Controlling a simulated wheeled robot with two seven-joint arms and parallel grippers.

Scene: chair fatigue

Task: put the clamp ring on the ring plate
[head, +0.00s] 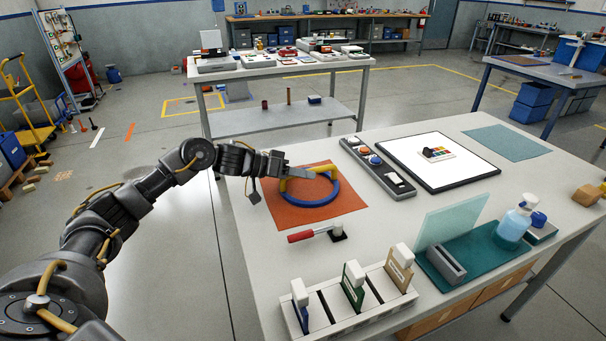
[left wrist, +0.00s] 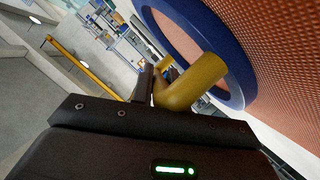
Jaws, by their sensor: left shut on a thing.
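The clamp ring appears to be the blue ring (head: 312,203) with a yellow arched handle (head: 326,168). It lies flat over an orange square (head: 285,213), which may be the ring plate; no other plate is clearly seen. My left gripper (head: 287,172) is shut on the yellow handle at the ring's left side. In the left wrist view, the yellow handle (left wrist: 195,82) is at the jaws and the blue ring (left wrist: 240,90) lies against the orange textured surface (left wrist: 285,60). I cannot tell whether ring and surface touch. My right gripper is not in view.
A red-handled tool (head: 308,236) lies just in front of the orange square. A grey button panel (head: 378,168) and a black-framed white board (head: 470,175) lie to the right. A slotted rack (head: 340,312) and a spray bottle (head: 513,225) stand nearer the front.

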